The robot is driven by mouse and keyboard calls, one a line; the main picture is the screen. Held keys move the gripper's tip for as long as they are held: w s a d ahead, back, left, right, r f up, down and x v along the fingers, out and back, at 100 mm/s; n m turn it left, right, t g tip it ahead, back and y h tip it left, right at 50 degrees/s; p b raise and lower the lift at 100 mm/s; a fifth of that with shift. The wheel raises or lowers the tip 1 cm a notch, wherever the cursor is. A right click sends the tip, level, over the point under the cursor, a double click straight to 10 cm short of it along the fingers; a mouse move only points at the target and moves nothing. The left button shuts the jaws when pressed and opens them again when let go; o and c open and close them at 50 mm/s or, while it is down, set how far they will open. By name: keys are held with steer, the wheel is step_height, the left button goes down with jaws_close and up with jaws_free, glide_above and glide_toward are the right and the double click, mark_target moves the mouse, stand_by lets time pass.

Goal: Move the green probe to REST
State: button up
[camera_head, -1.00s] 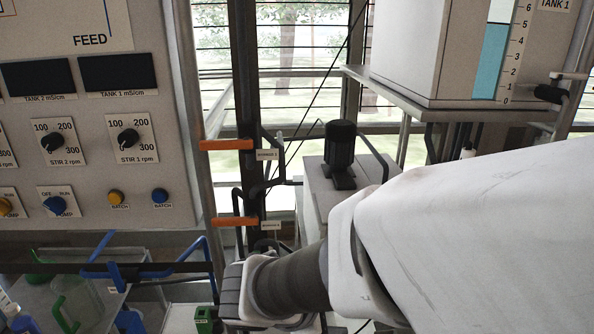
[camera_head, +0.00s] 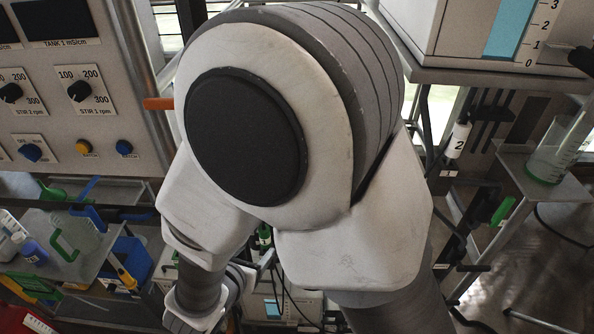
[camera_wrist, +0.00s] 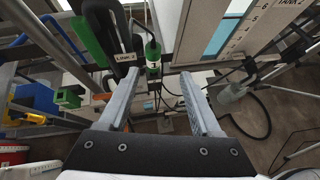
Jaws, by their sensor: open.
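A slim upright probe (camera_wrist: 153,62) with a black top, green bands and a pale label shows in the wrist view, with a cable near it. In the picture it lies between the tips of my gripper (camera_wrist: 158,74), seemingly beyond them; I cannot tell the distance. My gripper is open, its two grey fingers apart with nothing held. In the head view a small green piece (camera_head: 265,235) shows below my arm, perhaps the same probe. I can read no REST label in either view.
A tank (camera_wrist: 228,35) stands at the right. In the head view, a control panel (camera_head: 60,110) is left and a beaker (camera_head: 552,160) sits on a right shelf.

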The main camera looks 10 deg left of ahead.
mark_target(263, 239)
steer(key=shift+n+y, duration=0.4)
steer(key=shift+n, duration=0.2)
steer(key=b+x, duration=0.1)
steer(key=x, duration=0.1)
steer(key=b+x, duration=0.1)
steer(key=x, duration=0.2)
steer(key=f+b+x, duration=0.1)
steer(key=b+x, duration=0.1)
steer(key=x, duration=0.1)
steer(key=shift+s+a+f, duration=0.15)
steer(key=shift+a, duration=0.15)
steer(key=shift+w+f+b, duration=0.3)
steer(key=shift+w+b, duration=0.3)
steer(key=shift+w, duration=0.2)
steer(key=shift+b, duration=0.3)
jaws_close()
stand_by(0.4)
